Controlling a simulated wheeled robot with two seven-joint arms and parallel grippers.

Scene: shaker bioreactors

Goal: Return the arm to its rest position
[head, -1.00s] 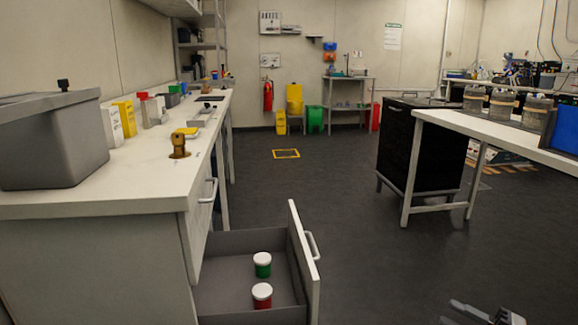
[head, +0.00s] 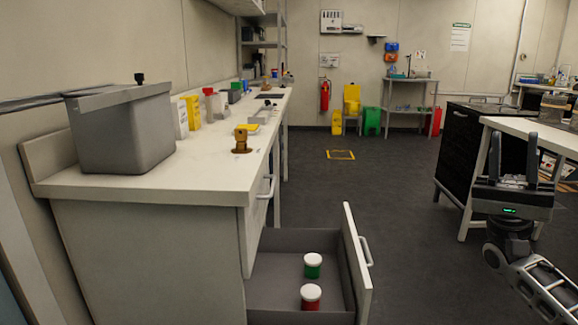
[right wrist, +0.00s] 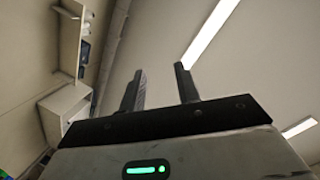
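My right gripper (head: 514,140) is raised at the right side of the head view, fingers pointing up, in front of the white table at the right. Its two fingers stand apart with nothing between them. The right wrist view also shows the open, empty fingers (right wrist: 160,75) against wall and ceiling. My left gripper is not in view.
An open drawer (head: 357,262) holds a green jar (head: 313,268) and a red jar (head: 311,298), both white-lidded. The left bench (head: 190,180) carries a grey bin (head: 125,130). A white table (head: 520,128) stands close behind my gripper. The middle floor (head: 400,215) is clear.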

